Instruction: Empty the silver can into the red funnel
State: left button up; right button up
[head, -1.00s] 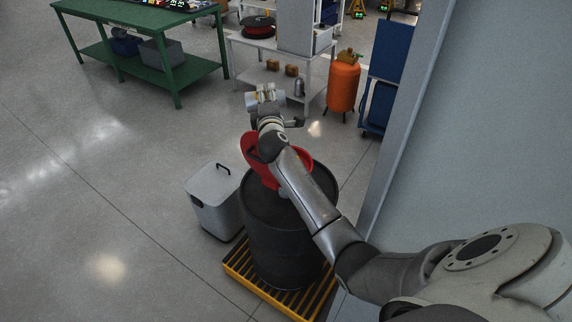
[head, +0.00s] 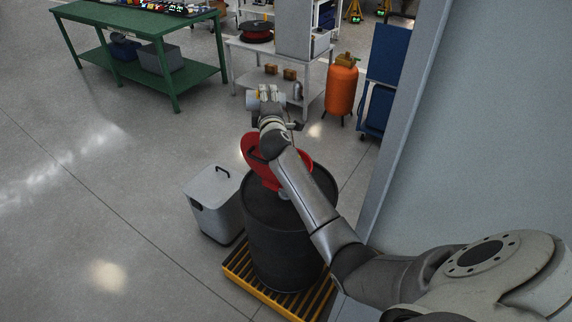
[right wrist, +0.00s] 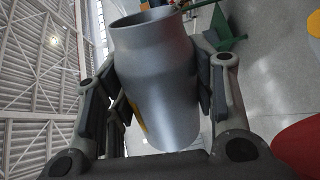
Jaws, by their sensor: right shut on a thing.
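The silver can (right wrist: 160,75) fills the middle of the right wrist view, with its open mouth at the top of the picture and a bit of yellow on its side. My right gripper (head: 266,104) is shut on it, one finger on each side. In the head view the can is small and partly covered by the gripper; its exact tilt is hard to tell. The red funnel (head: 254,157) sits on top of the black drum (head: 288,243), partly hidden by my right arm, with the gripper beyond it. A red edge of it (right wrist: 301,148) shows in the right wrist view. My left gripper is out of view.
The drum stands on a yellow slatted pallet (head: 236,273). A grey lidded bin (head: 214,203) is to its left. A white table (head: 245,46), an orange gas cylinder (head: 342,90) and a green workbench (head: 120,28) stand behind. A large pale wall (head: 490,130) is at the right.

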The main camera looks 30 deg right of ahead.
jog(key=shift+r, duration=0.1)
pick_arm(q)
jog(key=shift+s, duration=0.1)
pick_arm(e)
jog(key=shift+w+a, duration=0.1)
jog(key=shift+a, duration=0.15)
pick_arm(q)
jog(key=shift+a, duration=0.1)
pick_arm(e)
jog(key=shift+r+m, duration=0.1)
jog(key=shift+m, duration=0.2)
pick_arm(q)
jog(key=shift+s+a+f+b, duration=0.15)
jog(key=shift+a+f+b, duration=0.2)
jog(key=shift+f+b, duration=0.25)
pick_arm(e)
jog(key=shift+f+m, duration=0.4)
jog(key=shift+m, duration=0.2)
